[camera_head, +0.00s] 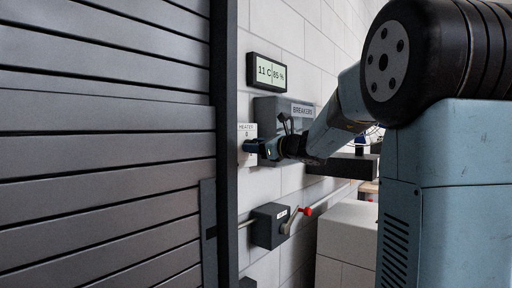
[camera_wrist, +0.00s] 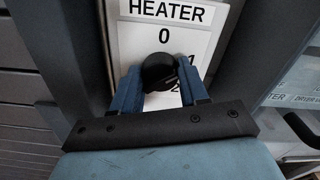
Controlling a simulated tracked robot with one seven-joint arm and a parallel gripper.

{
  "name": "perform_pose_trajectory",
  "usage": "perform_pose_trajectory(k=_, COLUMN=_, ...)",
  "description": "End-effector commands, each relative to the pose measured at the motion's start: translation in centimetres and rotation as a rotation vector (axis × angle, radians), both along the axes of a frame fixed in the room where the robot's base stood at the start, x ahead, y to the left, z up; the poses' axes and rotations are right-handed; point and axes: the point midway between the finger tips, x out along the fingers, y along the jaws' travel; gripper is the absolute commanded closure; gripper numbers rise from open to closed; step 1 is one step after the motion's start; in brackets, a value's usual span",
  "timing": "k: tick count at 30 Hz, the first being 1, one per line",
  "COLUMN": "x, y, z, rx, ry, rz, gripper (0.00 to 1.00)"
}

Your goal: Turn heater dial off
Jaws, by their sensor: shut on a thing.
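The heater dial (camera_wrist: 158,68) is a round black knob on a white plate labelled HEATER (camera_wrist: 165,12) in the wrist view. A 0 is printed above the knob, and part of a 2 shows at its lower right. A mark on the knob seems to face the lower right, but its exact setting is hard to tell. My gripper (camera_wrist: 159,78) has its blue fingers on both sides of the knob, shut on it. In the head view my gripper (camera_head: 254,147) reaches the heater plate (camera_head: 246,130) and hides the dial.
A grey breakers box (camera_head: 268,112) is right of the heater plate, close to my arm. A display (camera_head: 267,72) reading 11 C and 85 % hangs above. A grey box with a red-tipped lever (camera_head: 270,226) is below. Dark slatted shutters (camera_head: 100,150) fill the left.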

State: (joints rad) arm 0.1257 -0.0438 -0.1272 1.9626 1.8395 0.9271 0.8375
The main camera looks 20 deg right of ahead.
Motion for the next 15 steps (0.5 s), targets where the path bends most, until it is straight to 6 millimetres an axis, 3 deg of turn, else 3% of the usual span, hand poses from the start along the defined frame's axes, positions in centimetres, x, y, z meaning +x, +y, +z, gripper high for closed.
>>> perform_pose_trajectory(k=15, x=-0.09, y=0.09, z=0.13, rx=-0.395, ry=-0.29, rz=-0.003, gripper=0.87)
